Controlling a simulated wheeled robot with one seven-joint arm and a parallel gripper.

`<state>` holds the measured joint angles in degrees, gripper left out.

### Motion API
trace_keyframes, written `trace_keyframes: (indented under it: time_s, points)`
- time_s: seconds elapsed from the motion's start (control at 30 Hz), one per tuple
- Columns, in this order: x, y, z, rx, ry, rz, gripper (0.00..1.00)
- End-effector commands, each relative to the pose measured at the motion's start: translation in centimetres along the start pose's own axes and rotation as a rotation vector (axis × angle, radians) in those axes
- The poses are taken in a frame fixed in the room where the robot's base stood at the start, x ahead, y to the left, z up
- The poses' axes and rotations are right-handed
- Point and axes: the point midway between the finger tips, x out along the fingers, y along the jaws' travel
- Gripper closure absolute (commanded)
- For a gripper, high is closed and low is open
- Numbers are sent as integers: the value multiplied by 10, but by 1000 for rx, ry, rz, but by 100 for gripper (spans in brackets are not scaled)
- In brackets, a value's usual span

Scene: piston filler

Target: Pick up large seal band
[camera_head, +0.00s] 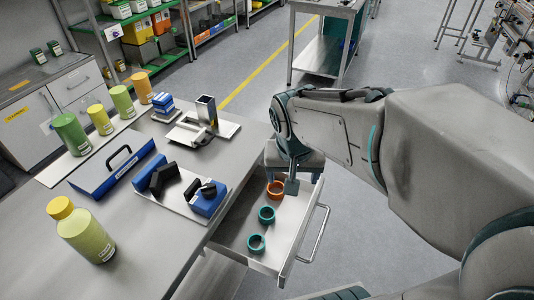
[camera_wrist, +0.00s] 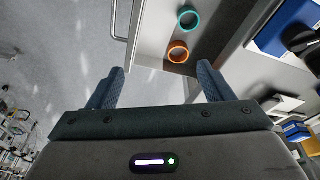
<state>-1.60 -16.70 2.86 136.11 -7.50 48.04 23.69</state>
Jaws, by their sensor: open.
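Three ring-shaped seal bands lie in an open drawer (camera_head: 232,242). In the head view they run in a row: an orange band (camera_head: 276,190) farthest back, a teal band (camera_head: 267,215) in the middle and another teal band (camera_head: 256,244) nearest. I cannot tell which is the large one. My gripper (camera_head: 284,182) points down above the back of the drawer, close to the orange band. In the wrist view its open, empty fingers (camera_wrist: 160,66) stand apart. The orange band (camera_wrist: 178,52) is ahead of them, towards the right finger, with one teal band (camera_wrist: 189,19) beyond it.
The drawer has a bar handle (camera_head: 318,235) at its right front. The table (camera_head: 140,232) beside it bears a blue toolbox (camera_head: 112,172), a tray with blue and black parts (camera_head: 175,203), several green and orange containers and a yellow-capped bottle (camera_head: 82,232). Floor right of the drawer is clear.

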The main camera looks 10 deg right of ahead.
Motion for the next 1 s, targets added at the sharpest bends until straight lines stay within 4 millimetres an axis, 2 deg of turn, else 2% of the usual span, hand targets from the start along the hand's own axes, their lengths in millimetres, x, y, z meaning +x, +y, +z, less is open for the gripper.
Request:
trace_keyframes:
  time_s: [0.03, 0.2, 0.4, 0.57, 0.8, 1.0]
  points:
    - [22, -8, -11, 48, -4, 20, 26]
    - [66, -32, -48, 233, 16, 66, 26]
    - [99, -54, -72, 369, 39, 79, 26]
    - [115, -60, -78, 403, 43, 82, 26]
    - [161, -56, -78, 404, 42, 82, 26]
    - [186, -54, -79, 402, 44, 81, 26]
